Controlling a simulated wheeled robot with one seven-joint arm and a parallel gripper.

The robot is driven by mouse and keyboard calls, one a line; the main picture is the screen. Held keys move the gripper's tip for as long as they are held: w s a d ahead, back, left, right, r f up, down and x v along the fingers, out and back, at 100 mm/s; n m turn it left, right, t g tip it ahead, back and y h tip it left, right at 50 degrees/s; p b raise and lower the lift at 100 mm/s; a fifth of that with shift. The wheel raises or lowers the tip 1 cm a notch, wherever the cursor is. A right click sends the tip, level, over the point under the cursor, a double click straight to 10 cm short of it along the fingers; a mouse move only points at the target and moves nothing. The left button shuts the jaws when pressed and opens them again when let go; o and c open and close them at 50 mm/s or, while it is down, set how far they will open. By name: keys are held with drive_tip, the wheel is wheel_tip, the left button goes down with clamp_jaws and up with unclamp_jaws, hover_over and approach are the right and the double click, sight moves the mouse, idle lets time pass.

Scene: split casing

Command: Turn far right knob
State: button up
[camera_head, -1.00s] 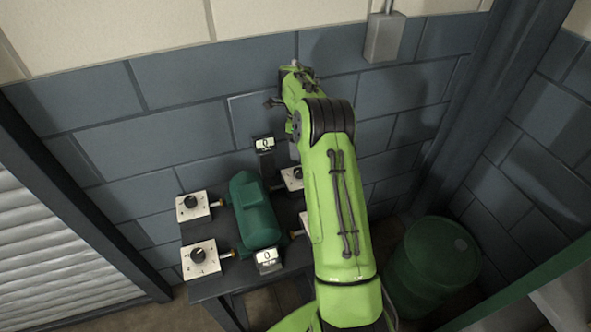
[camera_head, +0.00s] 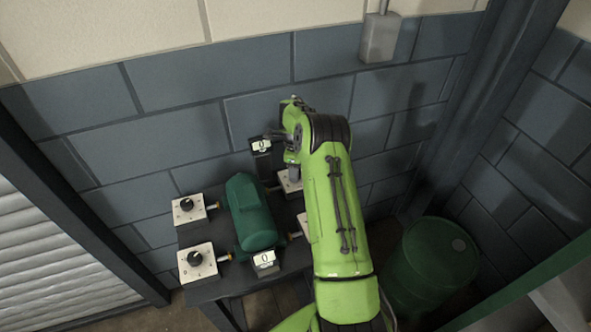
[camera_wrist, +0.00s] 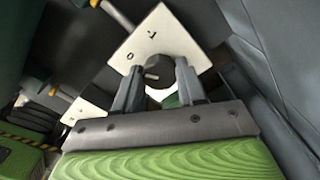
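The far right knob is black on a white plate with dark markings (camera_wrist: 140,42). In the wrist view the knob (camera_wrist: 158,72) shows between my gripper's two fingers (camera_wrist: 157,80). The fingers stand apart, one on each side of it; I cannot tell whether either touches it. In the head view my gripper (camera_head: 290,170) is over the far right plate (camera_head: 287,185), and my green arm hides the knob there.
A green motor-like casing (camera_head: 250,212) sits mid-table with two small "0" displays (camera_head: 261,146) (camera_head: 265,260). Left knobs (camera_head: 187,204) (camera_head: 195,258) and the near right plate (camera_head: 303,226) surround it. A block wall (camera_head: 180,140) stands behind; a green barrel (camera_head: 430,265) stands right.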

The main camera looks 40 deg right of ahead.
drive_tip(key=c, duration=0.4)
